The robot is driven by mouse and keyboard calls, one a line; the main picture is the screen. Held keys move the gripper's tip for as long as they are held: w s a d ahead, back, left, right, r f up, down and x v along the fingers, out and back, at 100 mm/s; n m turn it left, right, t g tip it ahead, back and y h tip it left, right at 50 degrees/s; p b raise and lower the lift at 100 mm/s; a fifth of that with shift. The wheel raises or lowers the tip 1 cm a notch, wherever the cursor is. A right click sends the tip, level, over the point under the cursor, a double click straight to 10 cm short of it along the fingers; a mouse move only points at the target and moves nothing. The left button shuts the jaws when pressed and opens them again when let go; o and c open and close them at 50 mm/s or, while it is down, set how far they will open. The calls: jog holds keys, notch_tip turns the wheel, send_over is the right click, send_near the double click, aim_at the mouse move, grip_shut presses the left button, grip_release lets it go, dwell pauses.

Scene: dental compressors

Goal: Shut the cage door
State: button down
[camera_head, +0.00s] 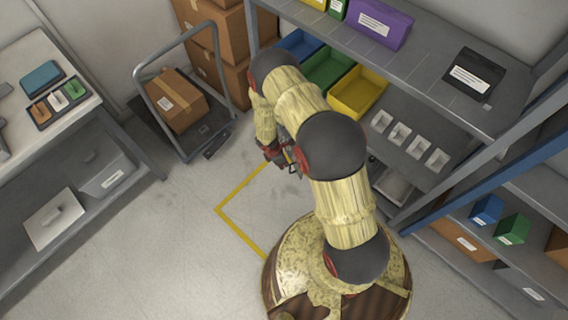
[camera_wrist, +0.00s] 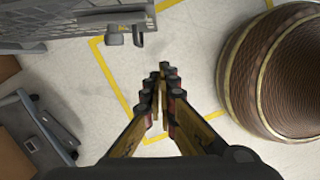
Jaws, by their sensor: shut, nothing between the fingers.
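In the wrist view, a grey mesh panel (camera_wrist: 60,32) at the top left has a small grey latch or handle (camera_wrist: 126,36) on its lower edge. It looks like part of the cage, but I cannot tell how far the door stands open. In the head view I cannot make out the cage door; my arm covers part of the shelf front. My gripper (camera_wrist: 164,72) is shut and empty, over the floor, below and to the right of the latch in the wrist view and apart from it. It also shows in the head view (camera_head: 292,160), partly behind my arm.
Grey shelving (camera_head: 440,75) with yellow, green and blue bins stands at the right. A trolley (camera_head: 185,140) carrying a cardboard box (camera_head: 176,99) stands at the upper left. A workbench (camera_head: 45,105) is at the far left. Floor with a yellow line (camera_head: 235,192) is clear between them.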

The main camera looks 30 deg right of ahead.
jog(key=d+f+b, duration=0.3)
jog(key=d+f, duration=0.2)
jog(key=shift+d+f+b, duration=0.2)
jog(key=shift+f+b, duration=0.05)
jog(key=shift+b, duration=0.05)
